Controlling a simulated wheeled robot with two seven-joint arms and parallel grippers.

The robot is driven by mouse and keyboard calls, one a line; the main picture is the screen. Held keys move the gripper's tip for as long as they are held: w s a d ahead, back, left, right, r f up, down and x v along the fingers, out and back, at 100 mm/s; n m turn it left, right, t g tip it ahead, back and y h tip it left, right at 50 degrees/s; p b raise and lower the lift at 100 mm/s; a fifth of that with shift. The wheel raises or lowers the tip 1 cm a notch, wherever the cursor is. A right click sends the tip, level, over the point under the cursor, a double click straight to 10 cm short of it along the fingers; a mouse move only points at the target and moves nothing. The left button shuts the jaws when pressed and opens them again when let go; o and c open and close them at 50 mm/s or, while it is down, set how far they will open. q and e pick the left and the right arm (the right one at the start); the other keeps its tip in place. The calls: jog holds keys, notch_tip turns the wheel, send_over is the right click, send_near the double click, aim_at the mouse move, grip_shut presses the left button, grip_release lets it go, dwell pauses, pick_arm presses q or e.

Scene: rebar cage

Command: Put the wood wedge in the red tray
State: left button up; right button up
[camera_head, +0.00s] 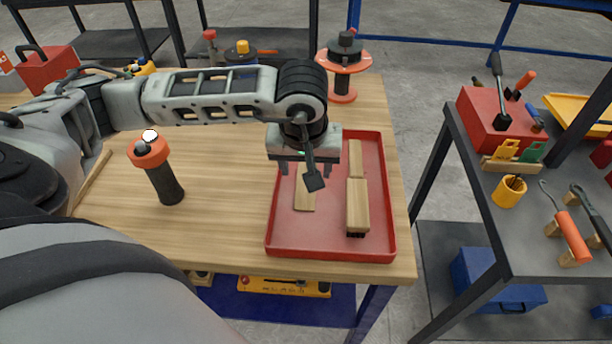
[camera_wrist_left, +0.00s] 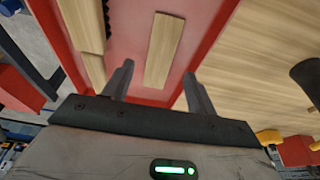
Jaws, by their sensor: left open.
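The red tray (camera_head: 330,246) lies on the wooden workbench. A flat, pale wooden piece that looks like the wood wedge (camera_head: 305,192) lies inside it, on the left part of its floor. My left gripper (camera_head: 305,170) is open above the tray, over the far end of this piece, and hides part of it. In the left wrist view, the wood wedge (camera_wrist_left: 164,50) shows beyond and between the open fingertips (camera_wrist_left: 158,70), with nothing held. My right gripper is not in view.
A wooden brush (camera_head: 357,205) with dark bristles lies in the tray's right half. An orange-topped black cylinder (camera_head: 158,170) stands left on the bench. An orange spool (camera_head: 343,62) stands behind the tray. A dark tool table (camera_head: 505,225) is at the right.

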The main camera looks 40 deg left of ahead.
pick_arm(q)
jog(key=v, duration=0.7)
jog(key=shift+b, duration=0.3)
